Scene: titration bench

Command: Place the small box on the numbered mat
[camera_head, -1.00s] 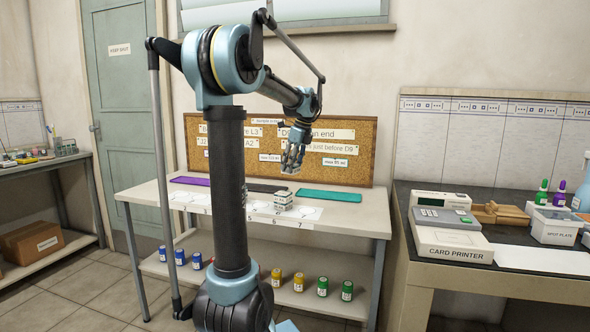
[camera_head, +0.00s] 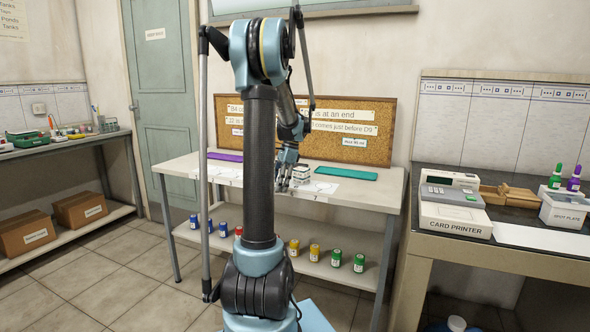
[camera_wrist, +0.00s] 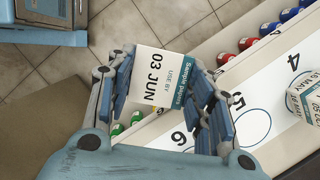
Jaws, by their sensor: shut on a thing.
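A small white box with a teal band (camera_wrist: 160,78), reading "Sample papers" and "USE BY 03 JUN", is between the blue fingers of my gripper (camera_wrist: 172,98) in the wrist view. The fingers are shut on it. The numbered mat (camera_wrist: 268,82) is a white strip with printed circles; 4, 5 and 6 are readable. The held box overlaps the mat's front edge in this view; its height above it is unclear. In the head view, my gripper (camera_head: 283,182) is at the bench's front edge, over the mat (camera_head: 325,188); the held box cannot be made out there.
A second small box (camera_wrist: 308,100) stands on the mat near circles 4 and 5; it also shows in the head view (camera_head: 301,173). Purple (camera_head: 225,157) and teal (camera_head: 346,173) strips lie behind. Colored jars (camera_head: 337,258) line the lower shelf. A corkboard (camera_head: 375,145) stands behind.

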